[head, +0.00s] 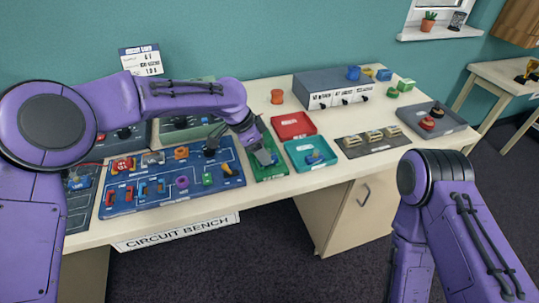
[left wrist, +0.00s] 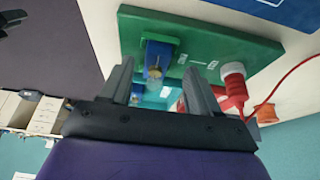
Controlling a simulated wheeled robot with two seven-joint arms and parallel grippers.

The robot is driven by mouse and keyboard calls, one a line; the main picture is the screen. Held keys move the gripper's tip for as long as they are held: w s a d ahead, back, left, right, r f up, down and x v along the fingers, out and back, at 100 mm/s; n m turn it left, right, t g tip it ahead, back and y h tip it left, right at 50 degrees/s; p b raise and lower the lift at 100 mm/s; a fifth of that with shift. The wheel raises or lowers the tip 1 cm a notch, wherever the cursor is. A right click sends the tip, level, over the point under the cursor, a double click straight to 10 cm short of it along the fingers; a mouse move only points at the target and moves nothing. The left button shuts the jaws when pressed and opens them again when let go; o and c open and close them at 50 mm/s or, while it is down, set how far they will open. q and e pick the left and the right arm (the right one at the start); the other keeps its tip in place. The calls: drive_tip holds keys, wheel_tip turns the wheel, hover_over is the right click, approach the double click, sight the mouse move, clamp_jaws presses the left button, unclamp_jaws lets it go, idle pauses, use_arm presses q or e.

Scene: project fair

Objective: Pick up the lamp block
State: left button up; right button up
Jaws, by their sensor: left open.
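A blue block with a clear bulb-like part, which looks like the lamp block (left wrist: 153,66), sits on a green board (left wrist: 200,38) in the left wrist view. My left gripper (left wrist: 157,78) is open, with its two fingertips pointing at the block, one toward each side. I cannot tell whether the fingers touch it. In the head view my left gripper (head: 266,157) is low over the green board (head: 272,173) and hides much of it. My right arm shows at the right, but its gripper is out of view.
A red and white plug (left wrist: 234,82) with a red cable stands on the green board. A teal tray (head: 293,156) with a blue piece is to its right, a red tray (head: 285,121) behind. A blue circuit board (head: 115,210) with several parts lies left. A grey tray (head: 447,113) is far right.

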sight(273, 156)
use_arm(q)
drive_tip(key=shift+w+d+f, duration=0.15)
drive_tip(key=shift+d+f, duration=0.2)
drive_tip(key=shift+f, duration=0.3)
drive_tip(key=shift+d+f, duration=0.35)
drive_tip(key=shift+d, duration=0.1)
drive_tip(key=shift+a, duration=0.2)
drive_tip(key=c, duration=0.9)
drive_tip(key=shift+d, duration=0.1)
clamp_jaws()
drive_tip(key=shift+r, duration=0.1)
